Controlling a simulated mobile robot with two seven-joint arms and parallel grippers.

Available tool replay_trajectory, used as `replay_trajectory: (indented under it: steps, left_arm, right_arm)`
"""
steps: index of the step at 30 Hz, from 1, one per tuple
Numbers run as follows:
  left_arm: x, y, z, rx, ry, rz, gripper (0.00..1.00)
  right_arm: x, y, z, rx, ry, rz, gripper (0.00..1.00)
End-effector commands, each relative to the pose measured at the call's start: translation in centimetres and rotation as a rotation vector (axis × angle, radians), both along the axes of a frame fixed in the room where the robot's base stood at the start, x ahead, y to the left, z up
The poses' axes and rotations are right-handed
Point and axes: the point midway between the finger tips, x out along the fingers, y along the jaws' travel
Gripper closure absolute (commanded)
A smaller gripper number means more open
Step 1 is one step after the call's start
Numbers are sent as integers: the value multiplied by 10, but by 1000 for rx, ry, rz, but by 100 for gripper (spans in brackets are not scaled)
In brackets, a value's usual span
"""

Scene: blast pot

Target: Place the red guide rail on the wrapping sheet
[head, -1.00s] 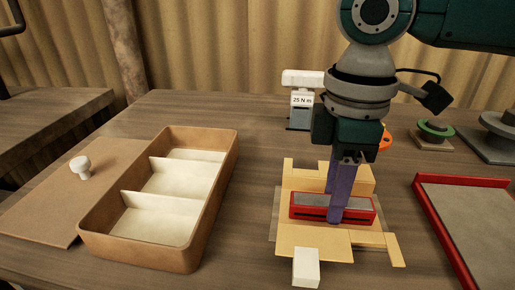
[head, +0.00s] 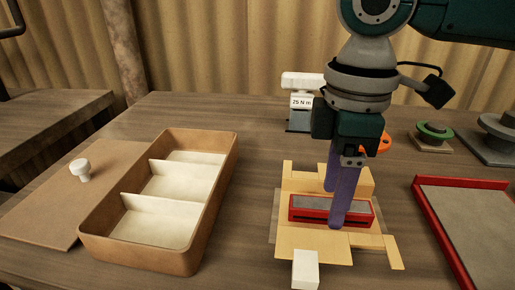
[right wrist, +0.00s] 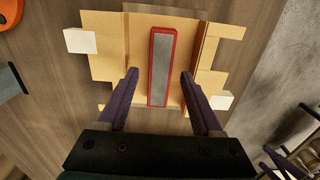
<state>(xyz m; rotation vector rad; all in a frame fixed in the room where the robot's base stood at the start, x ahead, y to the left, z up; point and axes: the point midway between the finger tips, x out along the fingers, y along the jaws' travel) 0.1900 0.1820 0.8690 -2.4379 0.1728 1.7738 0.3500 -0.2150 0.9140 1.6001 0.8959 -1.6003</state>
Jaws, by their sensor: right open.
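The red guide rail (head: 305,210), a long red block with a grey top, lies on the tan wrapping sheet (head: 300,240). In the right wrist view the rail (right wrist: 161,68) lies lengthwise over the middle of the sheet (right wrist: 104,45). My right gripper (head: 338,222) is above the sheet at the rail. In the right wrist view its two purple fingers (right wrist: 160,75) are open, one on each side of the rail with a gap on both sides. In the head view the fingers hide part of the rail. My left gripper is not in view.
A wooden box with compartments (head: 100,243) stands at left, beside a board with a white knob (head: 83,170). A red-edged grey tray (head: 470,215) is at right. A white block (head: 305,268) sits at the sheet's front edge. A 25 N m device (head: 300,103) and a green ring (head: 434,131) stand behind.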

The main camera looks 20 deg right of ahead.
Motion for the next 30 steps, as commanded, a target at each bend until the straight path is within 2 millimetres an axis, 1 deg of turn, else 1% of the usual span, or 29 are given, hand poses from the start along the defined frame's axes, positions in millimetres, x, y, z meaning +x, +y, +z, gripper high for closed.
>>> replay_trajectory:
  steps: [1,9,12,15,20,30]
  left_arm:
    - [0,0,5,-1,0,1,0]
    - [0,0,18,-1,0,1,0]
    - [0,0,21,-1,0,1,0]
    - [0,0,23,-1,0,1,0]
    - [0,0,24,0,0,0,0]
    - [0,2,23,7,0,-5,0]
  right_arm:
    - [1,0,12,1,-3,0,33]
    - [1,0,74,2,-5,0,33]
    - [1,0,92,1,-3,0,33]
    - [1,0,104,1,-2,0,33]
    - [0,0,111,1,-1,0,33]
    - [0,0,111,1,1,0,33]
